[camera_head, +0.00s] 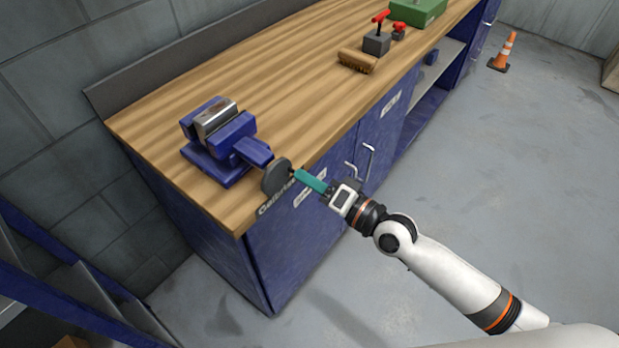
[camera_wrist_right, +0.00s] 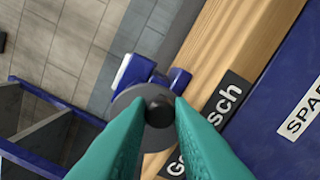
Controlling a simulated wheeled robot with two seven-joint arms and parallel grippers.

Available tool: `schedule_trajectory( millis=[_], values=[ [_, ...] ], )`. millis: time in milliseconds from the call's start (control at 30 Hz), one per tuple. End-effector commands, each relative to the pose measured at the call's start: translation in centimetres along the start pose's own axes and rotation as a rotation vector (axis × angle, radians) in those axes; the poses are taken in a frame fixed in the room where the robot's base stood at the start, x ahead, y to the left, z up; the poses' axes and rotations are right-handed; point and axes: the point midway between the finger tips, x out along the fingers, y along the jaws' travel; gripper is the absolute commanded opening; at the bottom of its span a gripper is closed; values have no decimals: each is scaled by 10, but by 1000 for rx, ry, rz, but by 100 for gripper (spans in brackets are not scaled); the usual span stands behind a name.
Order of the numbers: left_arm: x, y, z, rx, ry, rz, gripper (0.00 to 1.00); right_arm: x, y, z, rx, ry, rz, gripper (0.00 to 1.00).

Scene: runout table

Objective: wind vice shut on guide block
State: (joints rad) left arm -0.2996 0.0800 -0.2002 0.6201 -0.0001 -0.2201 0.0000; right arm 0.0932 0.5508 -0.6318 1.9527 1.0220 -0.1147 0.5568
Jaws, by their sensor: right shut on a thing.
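The blue vice (camera_head: 229,160) is on the near left end of the wooden bench. The grey metal guide block (camera_head: 214,119) sits between its blue jaws; I cannot tell if any gap is left beside it. A dark round handwheel (camera_head: 275,177) stands at the vice's front end, over the bench's front edge. My right gripper (camera_head: 295,174) reaches it with teal fingers. In the right wrist view the fingers (camera_wrist_right: 159,112) are shut on a dark knob (camera_wrist_right: 157,105) at the centre of the grey disc (camera_wrist_right: 132,104). My left gripper is not in view.
The bench top (camera_head: 270,85) is clear behind the vice. A brown brush-like block (camera_head: 357,62), a grey block with a red handle (camera_head: 377,43) and a green box (camera_head: 417,11) stand farther along. An orange cone (camera_head: 503,54) is on the floor. Blue shelving (camera_head: 60,300) is at lower left.

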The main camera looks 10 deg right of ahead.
Motion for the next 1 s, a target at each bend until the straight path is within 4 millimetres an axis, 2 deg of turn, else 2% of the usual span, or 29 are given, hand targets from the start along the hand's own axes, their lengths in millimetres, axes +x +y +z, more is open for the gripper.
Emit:
schedule_trajectory(
  millis=[167, 367, 633, 800, 1000],
  values=[
    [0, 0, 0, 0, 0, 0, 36, 0, -1, -1, 7, 2, -3, 0],
    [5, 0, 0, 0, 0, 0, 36, 0, -9, -7, 278, 2, -3, 0],
    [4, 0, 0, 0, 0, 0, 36, 0, -9, -8, 316, 3, -4, 0],
    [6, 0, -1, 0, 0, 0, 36, 0, -14, -14, 568, 2, -4, 0],
    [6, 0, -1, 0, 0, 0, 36, 0, -14, -14, 598, 3, -5, 0]
  ],
)
